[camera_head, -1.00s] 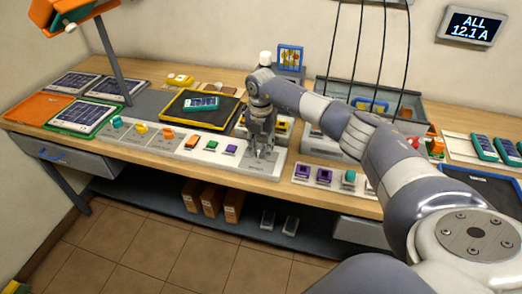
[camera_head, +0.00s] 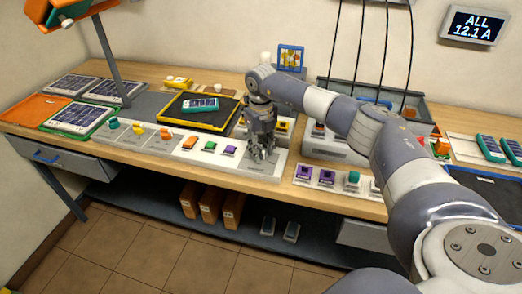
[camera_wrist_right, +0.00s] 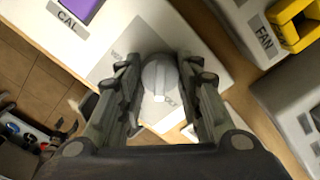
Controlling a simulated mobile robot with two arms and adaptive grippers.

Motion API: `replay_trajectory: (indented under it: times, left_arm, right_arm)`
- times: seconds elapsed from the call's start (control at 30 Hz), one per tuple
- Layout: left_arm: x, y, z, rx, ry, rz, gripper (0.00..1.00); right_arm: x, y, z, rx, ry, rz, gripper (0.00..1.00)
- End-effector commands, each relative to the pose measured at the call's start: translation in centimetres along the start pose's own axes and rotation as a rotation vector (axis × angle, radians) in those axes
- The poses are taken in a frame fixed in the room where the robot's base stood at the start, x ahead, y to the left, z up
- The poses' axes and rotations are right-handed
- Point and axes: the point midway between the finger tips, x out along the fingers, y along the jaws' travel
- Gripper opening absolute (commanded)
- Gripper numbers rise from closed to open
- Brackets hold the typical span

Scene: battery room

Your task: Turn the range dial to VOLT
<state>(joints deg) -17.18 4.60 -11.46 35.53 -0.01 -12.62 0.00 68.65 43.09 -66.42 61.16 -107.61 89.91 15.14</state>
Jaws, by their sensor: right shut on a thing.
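The range dial (camera_wrist_right: 160,74) is a round grey knob on a pale panel (camera_wrist_right: 185,32). It sits between the two fingers of my right gripper (camera_wrist_right: 162,82), which is shut on it. A white mark shows on the dial's lower side in the wrist view; the small lettering around the dial is too unclear to read. In the head view my right gripper (camera_head: 262,154) points down at the right end of the long control strip (camera_head: 212,157) and hides the dial. My left gripper is not in view.
A purple switch (camera_wrist_right: 82,9) labelled CAL and a yellow switch (camera_wrist_right: 297,24) labelled FAN lie near the gripper. Several coloured switches line the strip. A black tray (camera_head: 197,111) stands behind it.

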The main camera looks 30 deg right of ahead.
Motion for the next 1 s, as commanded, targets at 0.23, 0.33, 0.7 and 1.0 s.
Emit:
replay_trajectory:
  times: [0.23,0.33,0.7,1.0]
  left_arm:
    - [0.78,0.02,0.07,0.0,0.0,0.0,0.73]
    - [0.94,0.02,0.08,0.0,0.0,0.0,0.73]
    - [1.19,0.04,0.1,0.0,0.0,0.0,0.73]
    - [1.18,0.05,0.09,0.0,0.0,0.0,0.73]
  right_arm:
    - [0.04,-0.02,0.04,-0.178,-0.002,0.0,0.09]
    - [0.01,-0.03,0.04,-0.233,-0.002,-0.001,0.09]
    - [-0.07,-0.02,0.05,-0.329,-0.002,-0.001,0.09]
    - [-0.09,-0.02,0.05,-0.335,-0.002,-0.001,0.09]
